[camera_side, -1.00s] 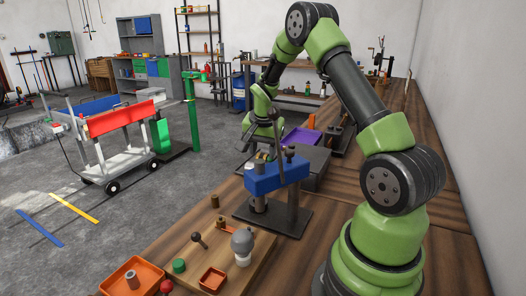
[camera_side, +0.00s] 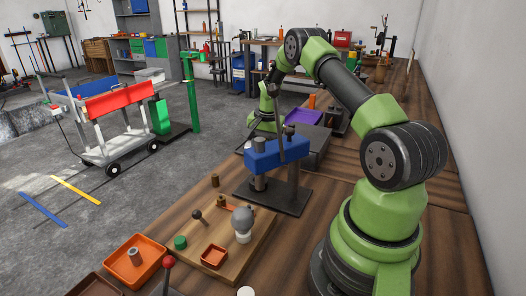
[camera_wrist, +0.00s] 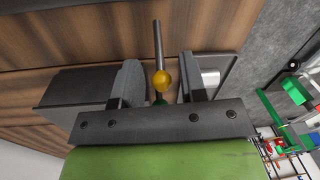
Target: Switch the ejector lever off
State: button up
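The fingers are spread, with visible gaps on both sides of the knob. Whether this is the ejector lever is not marked. A green part (camera_wrist: 160,102) shows just below the knob, mostly hidden by my gripper's body. In the side view, my green wrist (camera_side: 264,115) is behind the blue press block (camera_side: 278,153), which hides the fingertips.
A wooden board (camera_side: 225,262) carries a black-knobbed lever (camera_side: 197,214), a grey bulb (camera_side: 242,218) and an orange tray (camera_side: 214,257). A red-knobbed lever (camera_side: 168,263) stands in front. A purple tray (camera_side: 304,117) lies beyond the press. A dark box (camera_wrist: 80,90) is left of the fingers.

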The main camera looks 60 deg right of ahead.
jog(key=shift+w+f, duration=0.1)
jog(key=shift+f, duration=0.8)
grip_shut()
jog(key=shift+a, duration=0.1)
jog(key=shift+a+r+h, duration=0.1)
jog(key=shift+a+h, duration=0.15)
jog(key=shift+h, duration=0.5)
jog(key=shift+a+r+h, duration=0.1)
jog(key=shift+a+h, duration=0.1)
jog(key=shift+h, duration=0.55)
grip_release()
